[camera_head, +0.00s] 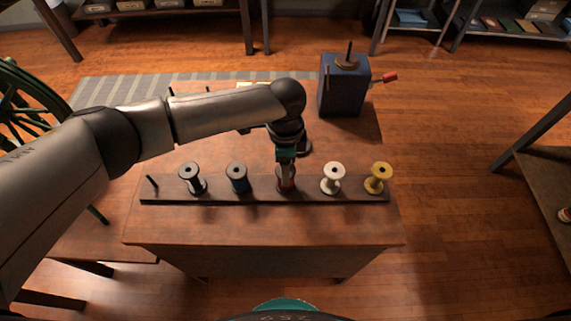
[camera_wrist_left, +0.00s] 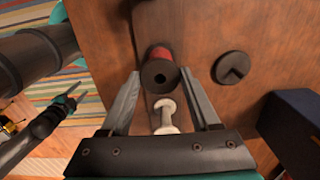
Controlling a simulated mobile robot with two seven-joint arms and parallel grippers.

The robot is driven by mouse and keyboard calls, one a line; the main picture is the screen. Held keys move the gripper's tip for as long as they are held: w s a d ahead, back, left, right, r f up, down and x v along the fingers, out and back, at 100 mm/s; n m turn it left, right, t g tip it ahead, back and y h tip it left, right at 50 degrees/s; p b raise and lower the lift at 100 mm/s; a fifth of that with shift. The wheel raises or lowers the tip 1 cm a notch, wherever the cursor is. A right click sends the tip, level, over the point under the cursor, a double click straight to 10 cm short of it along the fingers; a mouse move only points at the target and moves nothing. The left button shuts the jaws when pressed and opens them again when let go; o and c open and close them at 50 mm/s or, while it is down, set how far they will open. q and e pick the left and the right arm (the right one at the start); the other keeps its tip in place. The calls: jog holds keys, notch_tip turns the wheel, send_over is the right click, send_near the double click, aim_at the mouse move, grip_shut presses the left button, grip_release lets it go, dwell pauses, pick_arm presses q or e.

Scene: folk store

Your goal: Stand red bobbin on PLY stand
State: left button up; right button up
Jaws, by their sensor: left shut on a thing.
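The red bobbin (camera_head: 286,186) is in the middle of the dark peg rail (camera_head: 215,199) in the head view. My left gripper (camera_head: 286,160) reaches down over it and is shut on it. In the left wrist view the red bobbin (camera_wrist_left: 158,72), with a dark end, is between the fingertips of my left gripper (camera_wrist_left: 160,78). I cannot tell whether it is still on its peg. No PLY lettering is readable. Thin posts (camera_head: 207,89) and a pale piece (camera_head: 252,84) show behind my left arm, which hides much there. A dark arm, seemingly mine, shows at the wrist view's left.
Black (camera_head: 191,178), blue (camera_head: 237,178), white (camera_head: 333,178) and yellow (camera_head: 378,178) bobbins stand on the rail beside the red one. A dark disc (camera_wrist_left: 232,68) lies on the table. A blue box (camera_head: 343,88) with a spindle and red-handled crank stands at the back right.

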pick_arm(q)
jog(key=shift+c, duration=0.5)
